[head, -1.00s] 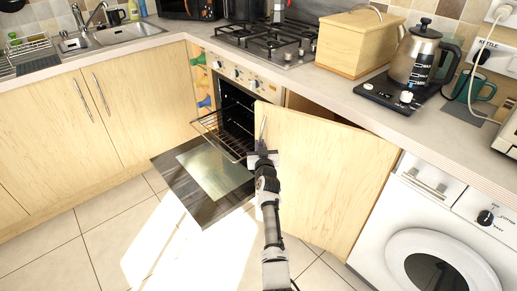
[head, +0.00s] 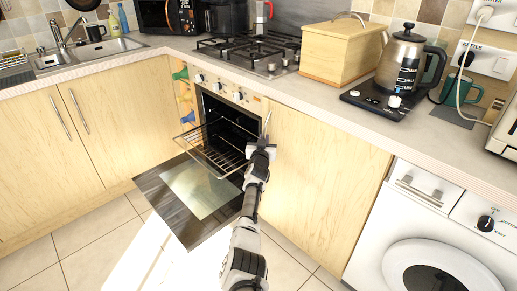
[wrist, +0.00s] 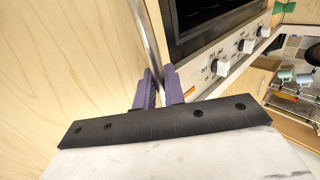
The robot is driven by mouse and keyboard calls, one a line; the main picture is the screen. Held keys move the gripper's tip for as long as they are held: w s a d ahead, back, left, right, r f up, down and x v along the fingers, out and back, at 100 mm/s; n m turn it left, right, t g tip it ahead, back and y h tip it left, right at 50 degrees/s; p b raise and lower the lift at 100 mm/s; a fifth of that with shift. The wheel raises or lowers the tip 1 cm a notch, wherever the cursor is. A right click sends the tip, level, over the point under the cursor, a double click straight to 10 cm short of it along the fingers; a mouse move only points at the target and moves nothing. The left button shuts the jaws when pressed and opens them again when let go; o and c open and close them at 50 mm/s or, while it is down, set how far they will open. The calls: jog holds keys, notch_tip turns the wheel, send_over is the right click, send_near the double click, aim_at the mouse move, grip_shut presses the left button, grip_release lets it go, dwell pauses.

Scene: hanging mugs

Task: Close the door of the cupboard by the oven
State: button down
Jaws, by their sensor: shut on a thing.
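The cupboard door (head: 322,185) is a pale wood panel between the oven and the washing machine. In the head view it lies about in line with the cupboard fronts, and no dark gap shows along its top edge. Its metal bar handle (head: 267,124) is upright near the door's left edge. My gripper (head: 262,147) is at that handle. In the wrist view the purple fingers (wrist: 159,90) are shut around the lower part of the handle (wrist: 148,45), close to the door face (wrist: 70,70).
The oven door (head: 190,195) hangs open to the left of my arm, with a wire rack (head: 215,150) pulled partly out. The washing machine (head: 430,225) stands to the right. A worktop with a wooden box (head: 338,52) and kettle (head: 405,60) is above. Tiled floor is free in front.

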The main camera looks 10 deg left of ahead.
jog(key=shift+w+d+f+m+h+b, duration=0.1)
jog(key=shift+w+d+m+h+b, duration=0.2)
jog(key=shift+w, duration=0.35)
jog(key=shift+w+d+f+h+b, duration=0.1)
jog(key=shift+w+d+b, duration=0.15)
jog(key=shift+w+b, duration=0.25)
jog(key=c, duration=1.8)
grip_release()
jog(key=shift+r, duration=0.15)
jog(key=shift+o, duration=0.2)
jog(key=shift+p, duration=0.3)
jog(key=s+p, duration=0.5)
jog(key=s, duration=0.8)
jog(key=shift+s+d, duration=0.35)
jog(key=shift+d, duration=0.05)
